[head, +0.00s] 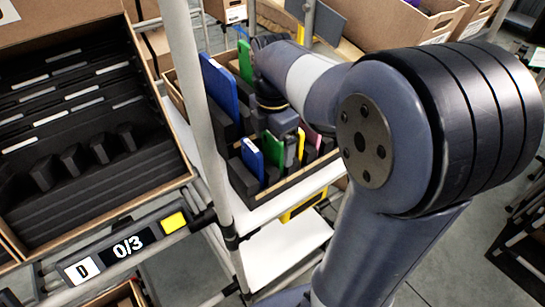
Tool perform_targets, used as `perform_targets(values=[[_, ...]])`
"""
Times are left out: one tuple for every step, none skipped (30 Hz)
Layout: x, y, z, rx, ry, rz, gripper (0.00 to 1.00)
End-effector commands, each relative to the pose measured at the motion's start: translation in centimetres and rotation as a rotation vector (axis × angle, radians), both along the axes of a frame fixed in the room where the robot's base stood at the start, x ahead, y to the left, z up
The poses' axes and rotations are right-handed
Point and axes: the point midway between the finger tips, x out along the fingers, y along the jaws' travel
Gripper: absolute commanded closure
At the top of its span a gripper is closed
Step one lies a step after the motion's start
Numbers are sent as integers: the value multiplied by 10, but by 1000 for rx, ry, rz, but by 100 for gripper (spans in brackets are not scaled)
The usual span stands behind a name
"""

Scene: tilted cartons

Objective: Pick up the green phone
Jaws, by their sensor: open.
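A small green phone (272,148) stands upright in the front row of black foam slots in a carton (283,187) at the centre of the head view. A small blue phone (252,157) stands to its left. My gripper (284,139) points down into this carton, very close to the green phone, just above it and to its right. Its jaws are open. The fingertips are partly hidden among the slots, and I cannot tell whether they touch the phone.
A larger blue device (219,84) and a larger green one (245,62) stand in the back row. Yellow (301,143) and pink (313,137) items are right of my gripper. A grey post (203,110) rises before the carton. A foam-lined carton (100,190) is left.

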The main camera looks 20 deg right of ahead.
Motion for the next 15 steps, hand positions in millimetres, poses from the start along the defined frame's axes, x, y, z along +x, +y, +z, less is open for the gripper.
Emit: perform_targets(values=[[0,0,-7,0,2,0,9],[0,0,-10,0,2,0,9],[0,0,-13,0,2,0,9],[0,0,-15,0,1,0,9],[0,0,-16,0,0,0,9],[0,0,-16,0,0,0,9],[0,0,-16,0,-1,0,9],[0,0,-16,0,-1,1,9],[0,0,-16,0,-1,1,9],[0,0,-16,0,-1,1,9],[0,0,-16,0,-1,1,9],[0,1,-16,0,-1,0,11],[0,1,-16,0,-1,0,13],[0,1,-16,0,-1,0,16],[0,1,-16,0,-1,1,19]])
